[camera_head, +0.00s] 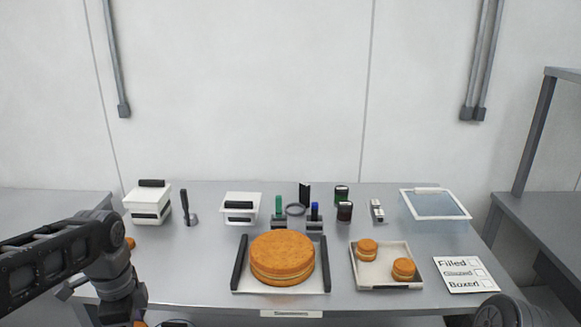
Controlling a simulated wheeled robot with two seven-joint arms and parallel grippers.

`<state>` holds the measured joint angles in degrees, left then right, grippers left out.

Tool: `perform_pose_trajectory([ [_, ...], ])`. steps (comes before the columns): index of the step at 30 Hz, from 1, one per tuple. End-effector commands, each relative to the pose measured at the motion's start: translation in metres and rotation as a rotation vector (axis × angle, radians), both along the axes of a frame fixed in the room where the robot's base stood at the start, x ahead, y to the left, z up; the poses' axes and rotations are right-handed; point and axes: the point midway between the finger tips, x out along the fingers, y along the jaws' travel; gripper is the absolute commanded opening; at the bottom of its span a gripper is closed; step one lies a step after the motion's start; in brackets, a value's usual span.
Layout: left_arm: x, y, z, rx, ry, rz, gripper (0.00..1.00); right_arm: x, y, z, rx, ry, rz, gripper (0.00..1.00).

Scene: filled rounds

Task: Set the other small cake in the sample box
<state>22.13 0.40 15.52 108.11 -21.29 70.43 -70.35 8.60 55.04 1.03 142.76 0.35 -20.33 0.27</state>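Two small round filled cakes sit apart on a white tray (385,283) at the right of the table. One small cake (367,249) is at the back left, the other (404,269) at the front right. A clear, bluish box (435,206) with a white rim stands at the back right; I cannot tell for sure if it is the sample box. My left arm comes in from the left and bends down at the front left edge; its fingertips are not visible. Only a dark rounded part of my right arm shows at the bottom right corner.
A large filled cake (282,259) sits on a tray with dark side bars. Two white boxes, one at the left (147,204) and one at the middle (242,208), stand behind with several small tools and jars. A checklist card (464,274) lies right of the small cakes.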

Motion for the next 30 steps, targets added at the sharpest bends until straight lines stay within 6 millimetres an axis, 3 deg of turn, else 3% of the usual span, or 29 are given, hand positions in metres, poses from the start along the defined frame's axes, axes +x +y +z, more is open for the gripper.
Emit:
perform_pose_trajectory([
  [11,0.014,0.008,0.003,0.0,0.0,0.427,0.38,-0.001,0.0,0.0,0.0,0.001,0.0,0.65],
  [17,0.038,0.003,-0.007,0.002,0.002,0.811,0.38,-0.001,0.0,0.0,0.0,0.001,0.0,0.65],
  [24,0.081,-0.035,-0.039,0.004,0.004,1.262,0.38,-0.001,0.0,0.0,0.0,0.001,0.0,0.65],
  [27,0.096,-0.066,-0.059,0.005,0.004,1.342,0.38,-0.001,0.0,0.0,0.0,0.001,0.0,0.65],
  [30,0.103,-0.091,-0.075,0.005,0.002,1.301,0.38,0.0,0.0,0.0,0.0,0.001,0.0,0.65],
])
